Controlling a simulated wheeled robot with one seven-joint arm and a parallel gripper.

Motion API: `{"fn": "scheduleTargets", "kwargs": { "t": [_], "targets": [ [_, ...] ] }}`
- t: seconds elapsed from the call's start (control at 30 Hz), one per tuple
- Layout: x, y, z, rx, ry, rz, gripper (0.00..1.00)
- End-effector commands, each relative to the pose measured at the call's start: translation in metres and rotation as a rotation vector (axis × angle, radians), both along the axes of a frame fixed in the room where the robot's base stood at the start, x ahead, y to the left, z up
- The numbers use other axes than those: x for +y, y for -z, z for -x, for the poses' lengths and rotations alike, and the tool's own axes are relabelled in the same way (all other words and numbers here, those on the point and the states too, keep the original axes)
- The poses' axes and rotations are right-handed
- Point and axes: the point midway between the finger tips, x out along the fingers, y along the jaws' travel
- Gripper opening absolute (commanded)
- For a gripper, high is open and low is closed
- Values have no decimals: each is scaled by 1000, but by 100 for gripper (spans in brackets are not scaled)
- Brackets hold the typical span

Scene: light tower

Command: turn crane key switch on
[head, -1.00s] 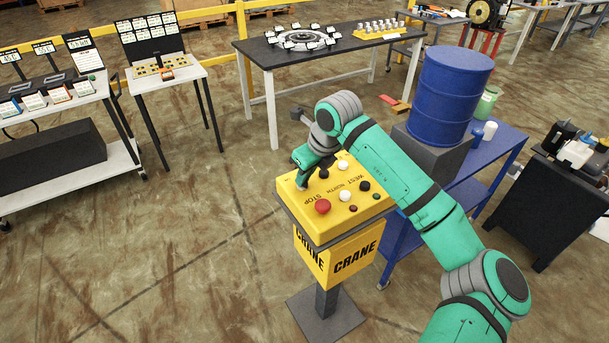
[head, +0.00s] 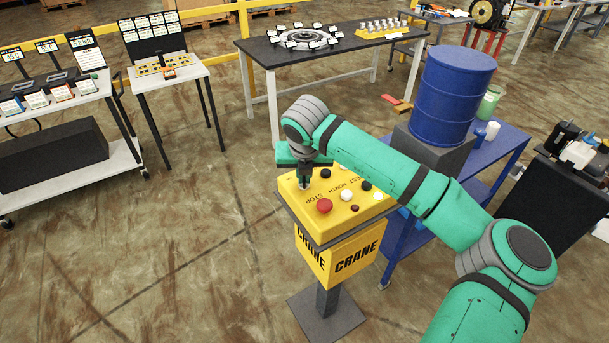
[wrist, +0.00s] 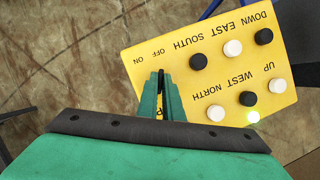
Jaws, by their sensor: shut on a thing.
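The yellow crane control box (head: 338,222) stands on a grey post, with a red stop button (head: 324,206) and several black and white buttons on its sloped top. My gripper (head: 304,182) points down at the top's left side and is shut on the key switch. In the wrist view my gripper (wrist: 160,88) has its narrow green fingers together just below the "OFF ON" lettering. The fingers hide nearly all of the key, so I cannot read its angle.
A blue cart (head: 484,178) with a blue drum (head: 455,95) stands close at the right of the box. A dark table (head: 335,50) is behind it. Open floor (head: 170,250) lies to the left.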

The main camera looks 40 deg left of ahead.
Motion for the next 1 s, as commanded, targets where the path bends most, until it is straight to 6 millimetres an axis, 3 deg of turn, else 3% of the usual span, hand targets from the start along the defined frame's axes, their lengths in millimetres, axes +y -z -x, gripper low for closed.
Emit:
{"fn": "scheduleTargets", "kwargs": {
  "t": [0.57, 0.6, 0.67, 1.0],
  "targets": [
    [0, -2, -1, -3, 33, -2, 0],
    [0, -2, -1, -3, 33, -2, 16],
    [0, -1, -1, -3, 33, -1, 25],
    [0, -4, 0, -2, 30, -1, 25]
  ]
}}
